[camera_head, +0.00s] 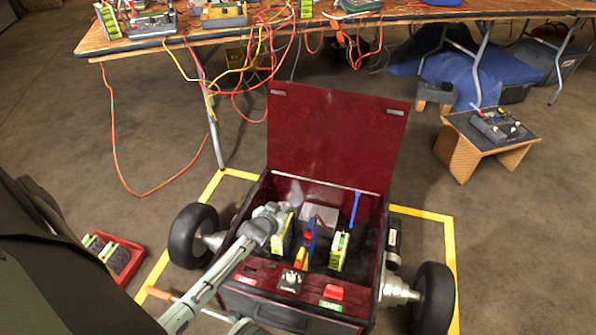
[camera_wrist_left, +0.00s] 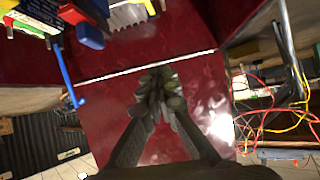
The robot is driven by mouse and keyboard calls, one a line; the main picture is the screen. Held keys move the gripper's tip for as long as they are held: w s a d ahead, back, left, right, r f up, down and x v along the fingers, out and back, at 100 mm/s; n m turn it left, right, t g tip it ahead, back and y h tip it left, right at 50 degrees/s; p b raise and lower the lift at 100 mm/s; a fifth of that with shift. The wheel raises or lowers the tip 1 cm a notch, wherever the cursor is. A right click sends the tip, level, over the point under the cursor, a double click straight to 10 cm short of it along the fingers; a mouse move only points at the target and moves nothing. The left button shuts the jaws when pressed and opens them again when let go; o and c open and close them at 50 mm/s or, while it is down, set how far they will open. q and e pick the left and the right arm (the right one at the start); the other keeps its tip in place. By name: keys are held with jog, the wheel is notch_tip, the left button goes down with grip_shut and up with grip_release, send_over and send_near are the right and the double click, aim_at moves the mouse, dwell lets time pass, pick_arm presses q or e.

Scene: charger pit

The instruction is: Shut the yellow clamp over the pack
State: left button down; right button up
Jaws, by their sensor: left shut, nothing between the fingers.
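A red wheeled cart (camera_head: 335,140) stands with its lid raised. In its bay are a lime-green pack (camera_head: 282,238) on the left and another lime-green pack (camera_head: 340,250) on the right. Between them is the yellow clamp (camera_head: 300,258), with blue and red parts by it; its exact position is hard to tell. My left gripper (camera_head: 284,210) is over the left rear of the bay, close to the left pack and apart from the clamp. In the left wrist view its fingers (camera_wrist_left: 160,78) are together and empty, before red panels. My right gripper is not in view.
A blue lever (camera_head: 355,208) stands at the bay's right rear; it also shows in the wrist view (camera_wrist_left: 66,75). Behind the cart is a cluttered table (camera_head: 270,32) with hanging cables. A red tray (camera_head: 125,262) with packs lies on the floor at left.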

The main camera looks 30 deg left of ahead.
pick_arm(q)
jog(key=s+f, duration=0.2)
jog(key=shift+s+d+f, duration=0.15)
jog(key=shift+s+d, duration=0.2)
jog(key=shift+d, duration=0.05)
jog(key=shift+s+d+f, duration=0.1)
jog(key=shift+s+f, duration=0.4)
jog(key=shift+f, duration=0.05)
jog(key=shift+s+d+f, duration=0.15)
jog(key=shift+s+f, duration=0.3)
jog(key=shift+f, duration=0.2)
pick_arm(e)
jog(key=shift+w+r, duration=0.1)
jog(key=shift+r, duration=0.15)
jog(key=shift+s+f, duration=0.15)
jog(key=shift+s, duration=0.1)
